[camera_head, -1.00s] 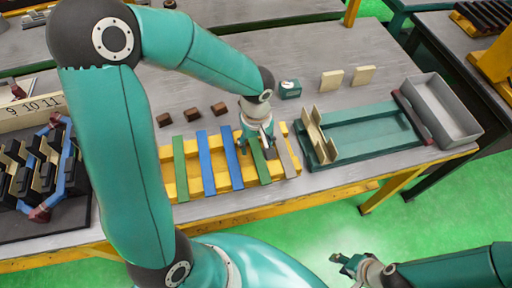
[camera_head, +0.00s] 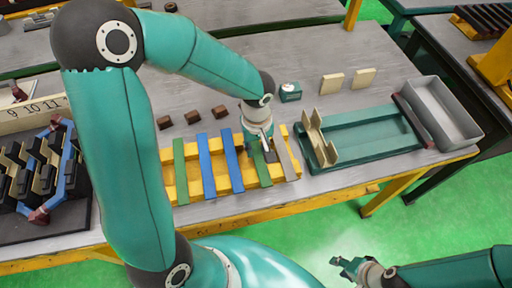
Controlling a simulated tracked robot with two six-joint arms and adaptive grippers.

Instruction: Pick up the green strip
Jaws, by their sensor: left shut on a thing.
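A green strip (camera_head: 262,174) lies across the yellow rack (camera_head: 222,181), between a blue strip and a grey-brown strip. My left gripper (camera_head: 267,153) is over its upper half, pointing down, and is shut on it. The fingers hide part of the strip, and it still appears to rest on the rack. Another green strip (camera_head: 181,172) lies at the rack's left end. My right gripper (camera_head: 347,264) is low in the picture over the green floor, away from the table, with its fingers apart and empty.
Two blue strips (camera_head: 206,168) and a grey-brown strip (camera_head: 287,158) share the rack. Brown blocks (camera_head: 193,116) lie behind it. A teal fixture (camera_head: 365,134) and a grey tray (camera_head: 436,120) stand to the right. Black-and-blue parts (camera_head: 40,175) are at left.

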